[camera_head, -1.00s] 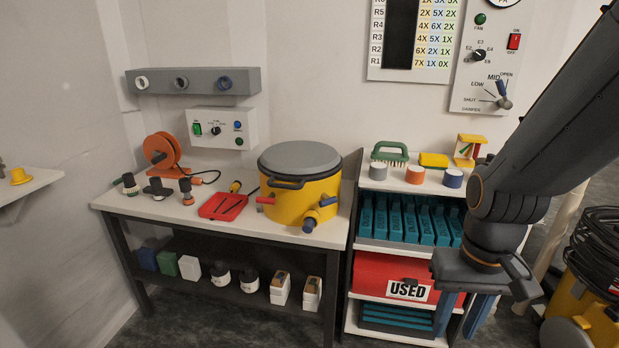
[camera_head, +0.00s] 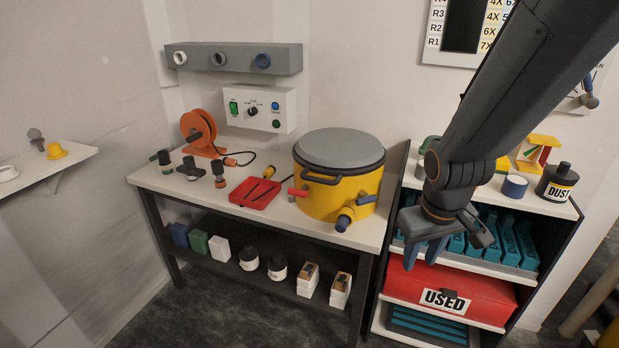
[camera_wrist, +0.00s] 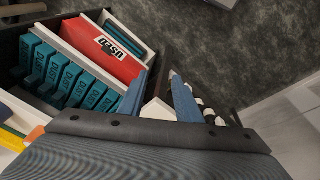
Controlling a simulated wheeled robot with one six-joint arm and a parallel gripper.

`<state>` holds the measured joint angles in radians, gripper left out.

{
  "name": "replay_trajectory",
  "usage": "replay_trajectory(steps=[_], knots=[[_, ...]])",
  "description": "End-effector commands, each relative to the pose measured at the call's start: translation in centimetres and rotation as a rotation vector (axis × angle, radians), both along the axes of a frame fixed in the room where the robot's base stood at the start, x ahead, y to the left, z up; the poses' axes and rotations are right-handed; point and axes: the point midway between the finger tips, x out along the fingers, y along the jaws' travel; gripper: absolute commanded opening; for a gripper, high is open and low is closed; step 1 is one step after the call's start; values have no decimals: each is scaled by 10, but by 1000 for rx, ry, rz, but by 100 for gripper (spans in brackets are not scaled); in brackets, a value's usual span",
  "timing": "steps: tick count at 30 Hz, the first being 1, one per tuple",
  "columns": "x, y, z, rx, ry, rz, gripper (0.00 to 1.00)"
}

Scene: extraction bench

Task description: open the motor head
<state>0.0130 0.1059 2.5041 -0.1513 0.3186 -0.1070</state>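The yellow canister (camera_head: 325,198) with a grey round motor head (camera_head: 340,147) as its lid stands at the right end of the bench. The head sits level and closed on top, with a dark handle (camera_head: 335,181) at the front rim. A red lever (camera_head: 298,192) and blue-ended parts (camera_head: 366,199) stick out of its side. My gripper (camera_head: 423,258) hangs to the right of the canister, in front of the shelf unit, apart from both.
The bench (camera_head: 215,215) carries a red tray (camera_head: 254,194), an orange reel (camera_head: 200,131) and dark fittings. The shelf unit at right holds teal dust packs (camera_head: 509,238), a red USED box (camera_head: 450,290) and a black DUST bottle (camera_head: 556,182). Floor in front is clear.

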Motion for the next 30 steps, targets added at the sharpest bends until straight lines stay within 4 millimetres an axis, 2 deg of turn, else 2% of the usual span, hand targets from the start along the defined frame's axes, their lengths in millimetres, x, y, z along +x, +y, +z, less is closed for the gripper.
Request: replay_trajectory(steps=[1, 3, 6, 9, 12, 16, 21, 30], knots=[[27, -4, -1, -27, -66, 91, 31], [69, -5, -1, -62, -180, 244, 31], [124, 6, 1, -104, -345, 465, 31], [167, 28, 5, -128, -516, 690, 31], [196, 59, 10, -132, -692, 908, 31], [211, 100, 21, -113, -925, 1141, 31], [206, 135, 33, -70, -1150, 1313, 31], [199, 156, 42, -36, -1289, 1392, 31]])
